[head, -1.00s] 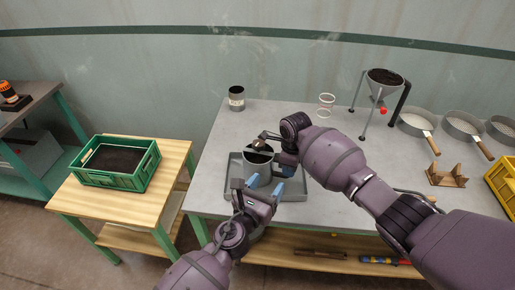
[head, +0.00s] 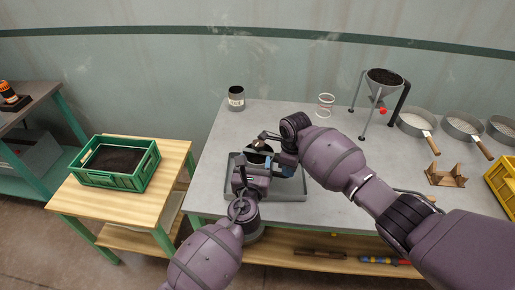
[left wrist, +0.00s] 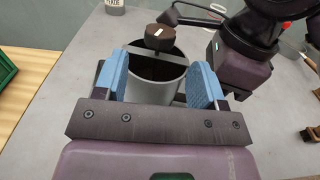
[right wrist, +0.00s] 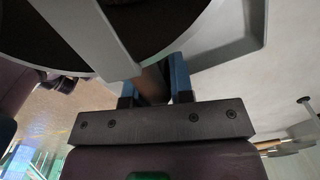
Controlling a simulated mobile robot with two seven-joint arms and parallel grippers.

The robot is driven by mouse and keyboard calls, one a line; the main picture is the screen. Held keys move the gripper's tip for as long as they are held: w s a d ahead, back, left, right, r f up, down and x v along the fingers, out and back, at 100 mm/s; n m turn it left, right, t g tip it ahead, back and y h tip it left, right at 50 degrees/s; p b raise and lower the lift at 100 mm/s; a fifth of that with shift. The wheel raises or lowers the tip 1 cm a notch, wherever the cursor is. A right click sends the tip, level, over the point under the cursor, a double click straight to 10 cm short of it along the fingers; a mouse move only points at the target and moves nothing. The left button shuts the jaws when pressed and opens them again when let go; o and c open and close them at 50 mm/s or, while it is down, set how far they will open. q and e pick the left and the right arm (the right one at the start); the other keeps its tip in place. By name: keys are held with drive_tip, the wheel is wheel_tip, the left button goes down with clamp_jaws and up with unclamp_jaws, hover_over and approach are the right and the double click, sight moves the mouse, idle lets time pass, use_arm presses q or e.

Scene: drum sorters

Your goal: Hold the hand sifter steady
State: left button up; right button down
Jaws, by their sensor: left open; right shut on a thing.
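The hand sifter (left wrist: 155,90) is a grey cup with dark contents, a bar across its top and a dark round knob (left wrist: 160,37). In the head view it is mostly hidden by my grippers, above a grey tray (head: 292,190). My right gripper (right wrist: 153,82) is shut on the sifter's dark handle at its right side; the sifter's rim fills the top of the right wrist view. My left gripper (left wrist: 158,80) is open, its blue fingers on either side of the cup. I cannot tell whether they touch it.
A labelled tin (head: 236,98), a wire cylinder (head: 325,105), a funnel on a stand (head: 384,82) and round sieves (head: 417,122) stand on the grey table. A green crate of dark soil (head: 118,162) sits on the wooden table at left. A wooden rack (head: 446,175) is at right.

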sight(255, 148)
use_arm(q)
drive_tip(key=shift+w+d, duration=0.2)
drive_tip(key=shift+w, duration=0.75)
drive_tip(key=shift+w+d, duration=0.15)
drive_tip(key=shift+w, duration=0.8)
drive_tip(key=shift+w+d, duration=0.2)
drive_tip(key=shift+w, duration=0.75)
drive_tip(key=c, duration=0.9)
drive_tip(key=shift+a+h, duration=0.1)
drive_tip(key=shift+h, duration=0.2)
